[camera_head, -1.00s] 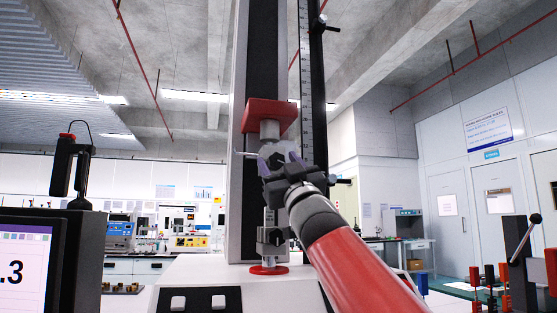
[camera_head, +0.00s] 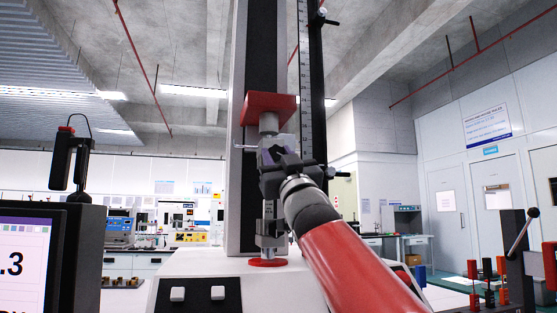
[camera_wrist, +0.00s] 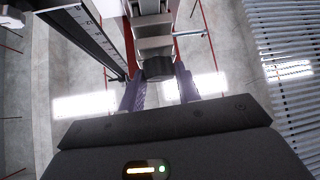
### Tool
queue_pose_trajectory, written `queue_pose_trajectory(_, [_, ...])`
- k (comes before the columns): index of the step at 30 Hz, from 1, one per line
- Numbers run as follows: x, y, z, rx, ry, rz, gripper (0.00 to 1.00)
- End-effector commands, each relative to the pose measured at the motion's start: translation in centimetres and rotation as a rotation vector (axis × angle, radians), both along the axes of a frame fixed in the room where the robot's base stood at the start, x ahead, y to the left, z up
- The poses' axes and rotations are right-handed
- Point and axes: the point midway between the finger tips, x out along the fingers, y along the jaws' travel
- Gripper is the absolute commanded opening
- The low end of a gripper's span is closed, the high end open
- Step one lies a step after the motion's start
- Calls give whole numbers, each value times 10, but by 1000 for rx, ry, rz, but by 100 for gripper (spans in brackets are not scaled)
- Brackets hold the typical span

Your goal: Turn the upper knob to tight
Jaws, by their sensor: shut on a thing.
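The tester's upper clamp (camera_head: 268,125) hangs below a red crosshead block (camera_head: 270,108). My gripper (camera_head: 274,156) reaches up to this clamp from the lower right and hides most of its front. In the wrist view, the dark upper knob (camera_wrist: 157,68) sits between my two purple fingers, in front of the grey clamp body (camera_wrist: 153,45). My gripper (camera_wrist: 160,76) is shut on the knob. The knob itself is hidden behind my gripper in the head view. No marking for tight or loose can be read.
The lower clamp (camera_head: 271,236) stands on a red disc (camera_head: 268,262) below my gripper. A thin rod (camera_head: 244,148) sticks out left of the upper clamp. A ruled black column (camera_head: 312,80) rises behind on the right. A monitor (camera_head: 28,262) stands at the lower left.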

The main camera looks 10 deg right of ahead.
Motion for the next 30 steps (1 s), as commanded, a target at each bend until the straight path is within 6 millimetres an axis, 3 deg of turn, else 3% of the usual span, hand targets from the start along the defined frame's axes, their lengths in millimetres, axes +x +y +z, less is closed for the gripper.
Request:
queue_pose_trajectory(20, [0, 7, 3, 419, 3, 4, 10])
queue_pose_trajectory(30, [1, 10, 2, 719, 4, 4, 10])
